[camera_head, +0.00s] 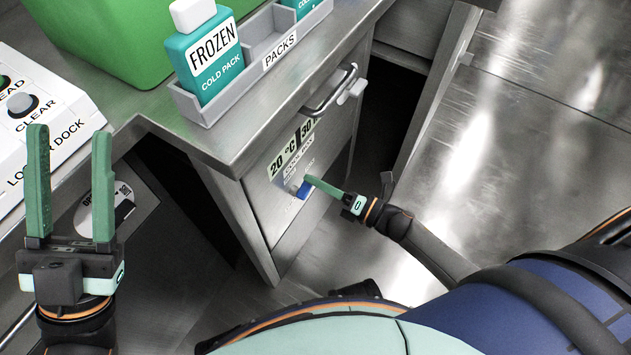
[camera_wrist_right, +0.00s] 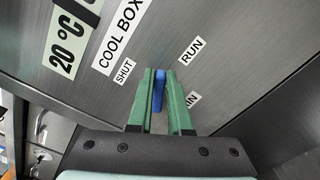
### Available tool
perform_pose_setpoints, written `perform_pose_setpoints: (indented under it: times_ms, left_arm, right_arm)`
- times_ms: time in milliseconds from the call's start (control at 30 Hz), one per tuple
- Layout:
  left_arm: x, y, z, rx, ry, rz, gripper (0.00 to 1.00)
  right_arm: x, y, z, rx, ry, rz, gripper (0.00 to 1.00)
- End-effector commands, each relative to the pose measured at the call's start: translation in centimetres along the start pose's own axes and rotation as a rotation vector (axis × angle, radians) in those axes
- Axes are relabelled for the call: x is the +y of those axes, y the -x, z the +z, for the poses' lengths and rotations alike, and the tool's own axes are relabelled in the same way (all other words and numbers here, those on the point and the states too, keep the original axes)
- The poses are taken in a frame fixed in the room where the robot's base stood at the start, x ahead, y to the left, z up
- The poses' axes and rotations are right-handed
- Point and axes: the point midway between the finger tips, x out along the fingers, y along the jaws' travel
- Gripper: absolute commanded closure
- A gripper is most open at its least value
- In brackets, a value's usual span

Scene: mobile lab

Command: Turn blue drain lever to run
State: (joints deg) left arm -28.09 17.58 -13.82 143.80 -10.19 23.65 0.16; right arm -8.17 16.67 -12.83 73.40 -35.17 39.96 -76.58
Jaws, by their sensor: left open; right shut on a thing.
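The blue drain lever (camera_head: 303,190) is on the front of the steel cool box cabinet, low down under the temperature labels. In the right wrist view the blue lever (camera_wrist_right: 158,90) stands between the two green fingers, with the SHUT label (camera_wrist_right: 124,72) to its left and the RUN label (camera_wrist_right: 191,51) to its upper right. My right gripper (camera_head: 310,183) is shut on the lever; it also shows in the right wrist view (camera_wrist_right: 160,82). My left gripper (camera_head: 69,140) is open and empty, near the white button panel at the left.
A grey tray (camera_head: 262,66) labelled PACKS holds a teal FROZEN cold pack bottle (camera_head: 206,55) on the counter. A green bin (camera_head: 105,35) stands behind. A bar handle (camera_head: 331,92) juts from the cabinet above the lever. The white LOCKER DOCK panel (camera_head: 50,125) is at the left.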

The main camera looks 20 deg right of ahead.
Motion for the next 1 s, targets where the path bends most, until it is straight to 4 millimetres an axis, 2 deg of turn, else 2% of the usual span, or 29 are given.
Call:
perform_pose_setpoints:
  times_ms: [500, 1000]
  left_arm:
    - [0.2, 0.3, 0.3, -0.001, 0.008, 0.003, 0.5]
    - [0.3, 0.4, 0.4, -0.001, 0.01, 0.002, 0.5]
  right_arm:
    - [-1.8, 0.1, -0.4, 0.001, -0.413, -0.003, 1.0]
    - [-2.2, 0.1, -0.6, 0.001, -0.544, -0.002, 1.0]
